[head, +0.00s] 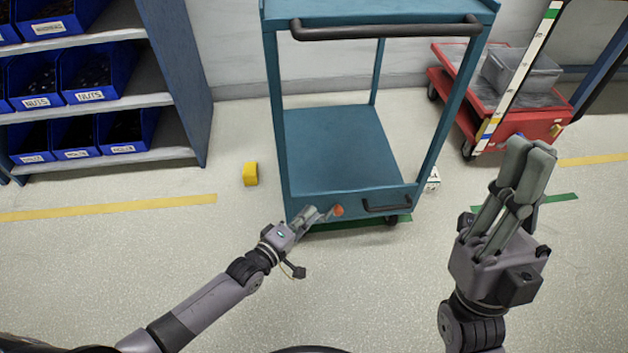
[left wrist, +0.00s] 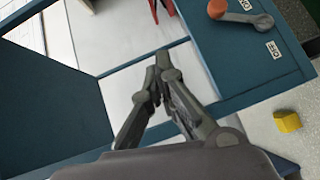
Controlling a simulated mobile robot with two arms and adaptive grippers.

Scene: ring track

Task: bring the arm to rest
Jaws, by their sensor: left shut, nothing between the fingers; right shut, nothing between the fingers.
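My left gripper (head: 318,212) is shut and empty in front of the blue cart's (head: 340,150) lower front edge. It also shows shut in the left wrist view (left wrist: 163,60), with nothing between its fingers. An orange knob (head: 338,210) shows just past its fingertips in the head view. In the left wrist view the orange knob (left wrist: 218,10) and a grey lever (left wrist: 255,20) sit on a blue panel, apart from the fingers. A label beside the lever seems to read OFF. My right gripper (head: 530,150) is shut, empty and raised at the right.
A yellow block (head: 250,174) lies on the floor left of the cart. A shelf with blue bins (head: 95,65) stands at the left. A red cart (head: 545,125) with a grey box stands at the back right. The floor in front is clear.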

